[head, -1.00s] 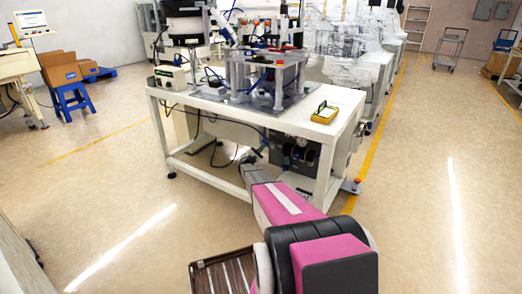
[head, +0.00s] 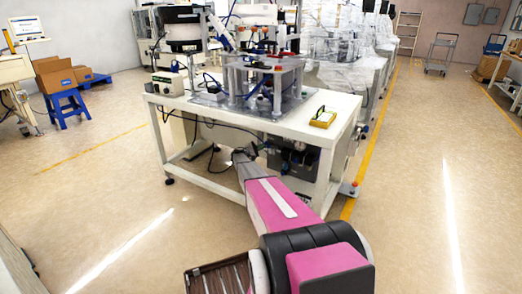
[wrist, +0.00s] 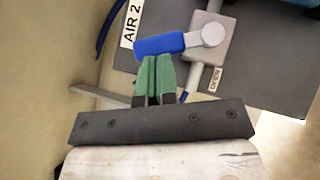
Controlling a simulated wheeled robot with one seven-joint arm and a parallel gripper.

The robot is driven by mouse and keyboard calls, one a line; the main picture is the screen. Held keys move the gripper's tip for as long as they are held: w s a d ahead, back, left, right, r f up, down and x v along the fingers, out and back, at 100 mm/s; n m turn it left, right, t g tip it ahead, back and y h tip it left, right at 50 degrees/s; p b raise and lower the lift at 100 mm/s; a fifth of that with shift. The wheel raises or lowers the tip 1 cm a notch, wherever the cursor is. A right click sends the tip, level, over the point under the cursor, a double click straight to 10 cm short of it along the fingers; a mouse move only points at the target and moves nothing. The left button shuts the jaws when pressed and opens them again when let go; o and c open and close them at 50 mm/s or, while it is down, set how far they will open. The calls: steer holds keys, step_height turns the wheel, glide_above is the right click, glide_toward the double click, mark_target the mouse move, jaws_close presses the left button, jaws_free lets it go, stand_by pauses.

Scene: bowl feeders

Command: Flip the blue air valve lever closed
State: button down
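The blue lever (wrist: 160,45) of an air valve shows in the wrist view, lying nearly level and pointing left from a round grey pivot (wrist: 210,35) on a grey valve body (wrist: 205,48). A label "AIR 2" (wrist: 132,22) is to its left, and a small "OPEN" label (wrist: 213,79) is below the body. My gripper (wrist: 156,60) has green fingers close together, with only a thin gap between them. Their tips are right at the lower edge of the lever; I cannot tell whether they touch.
A white worktable (head: 345,106) carries the feeder equipment, with a yellow tray (head: 322,118) on its right corner. A dark unit (head: 292,158) sits beneath it. The floor in front of the table is clear.

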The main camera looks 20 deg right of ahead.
steer(key=m+y, duration=0.1)
steer(key=s+d+r+m+y, duration=0.1)
steer(key=shift+s+r+m, duration=0.1)
steer(key=shift+r+m, duration=0.15)
steer(key=shift+m, duration=0.15)
steer(key=shift+s+d+r, duration=0.1)
steer(key=shift+r, duration=0.05)
stand_by(0.3)
